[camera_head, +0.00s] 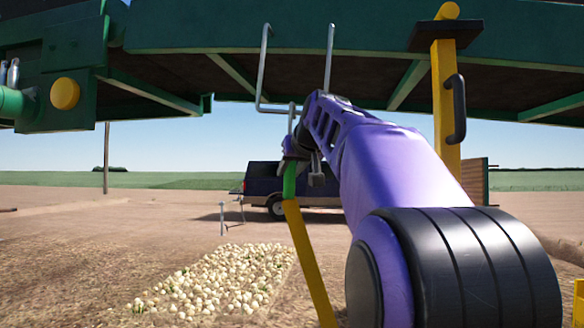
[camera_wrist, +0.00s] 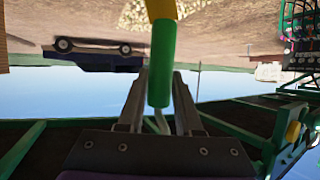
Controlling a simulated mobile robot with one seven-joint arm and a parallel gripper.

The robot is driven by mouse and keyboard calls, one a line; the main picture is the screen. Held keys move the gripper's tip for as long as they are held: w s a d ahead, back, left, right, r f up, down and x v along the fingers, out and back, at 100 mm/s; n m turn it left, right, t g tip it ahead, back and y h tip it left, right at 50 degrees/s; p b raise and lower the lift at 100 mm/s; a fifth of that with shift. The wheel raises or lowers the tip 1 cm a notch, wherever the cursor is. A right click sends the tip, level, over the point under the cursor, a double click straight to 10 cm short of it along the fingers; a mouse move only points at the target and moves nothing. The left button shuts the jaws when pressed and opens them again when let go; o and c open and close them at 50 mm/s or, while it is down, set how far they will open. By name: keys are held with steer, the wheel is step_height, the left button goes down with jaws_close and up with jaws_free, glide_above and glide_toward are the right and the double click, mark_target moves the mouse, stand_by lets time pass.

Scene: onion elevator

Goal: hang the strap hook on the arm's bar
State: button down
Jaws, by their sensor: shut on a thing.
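The bar (camera_head: 264,62) is a thin grey metal U that hangs below the dark green elevator arm (camera_head: 390,28) in the head view. My gripper (camera_head: 290,165) is shut on the green sleeve (camera_head: 289,182) of the strap, just below the bar's lower run. The grey hook (camera_head: 292,116) stands up above my gripper and overlaps the bar's lower run in the picture; whether it touches or goes over it I cannot tell. The yellow strap (camera_head: 308,258) hangs down from the sleeve. In the wrist view my fingers (camera_wrist: 160,82) flank the green sleeve (camera_wrist: 160,60), and part of the hook (camera_wrist: 157,124) shows between them.
A yellow post (camera_head: 445,95) with a black handle stands right of my arm. A heap of onions (camera_head: 220,283) lies on the soil. A dark pickup (camera_head: 300,185) is parked behind. Green machinery (camera_head: 60,60) is at upper left. Open air lies left of the bar.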

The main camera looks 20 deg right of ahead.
steer(key=c, duration=0.5)
jaws_free()
steer(key=shift+f, duration=0.1)
